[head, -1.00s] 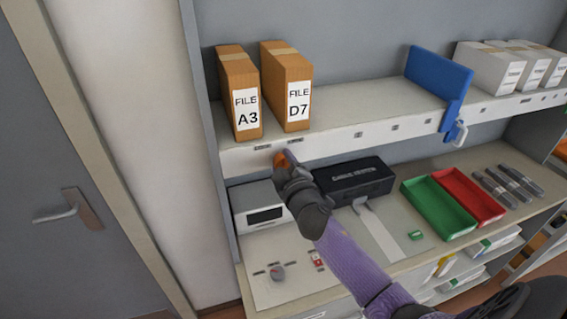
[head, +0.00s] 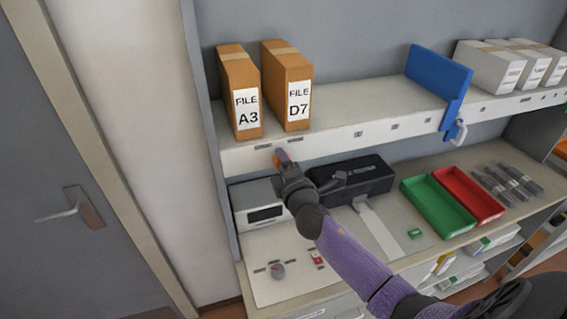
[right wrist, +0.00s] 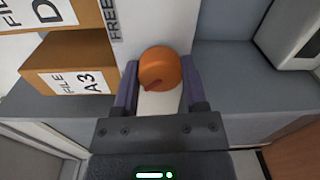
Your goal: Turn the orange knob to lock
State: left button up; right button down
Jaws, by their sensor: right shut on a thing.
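The orange knob (head: 279,159) is on the front face of the upper shelf, below the two file boxes, mostly covered by my right gripper (head: 284,161) in the head view. In the right wrist view the round orange knob (right wrist: 158,70) sits between the two purple fingers of my right gripper (right wrist: 158,88), which is shut on it. A darker mark shows on the knob's face. The label beside it in the right wrist view reads "FREE". A lock label is not readable. My left gripper is not in view.
Two brown file boxes, A3 (head: 240,92) and D7 (head: 287,86), stand above the knob. A grey device with a dark display (head: 257,205) and a black box (head: 368,180) are below. Green (head: 436,206) and red (head: 468,195) trays lie to the right.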

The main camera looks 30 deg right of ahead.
dwell(0.4)
jog(key=shift+c, duration=0.7)
grip_release()
jog(key=v, duration=1)
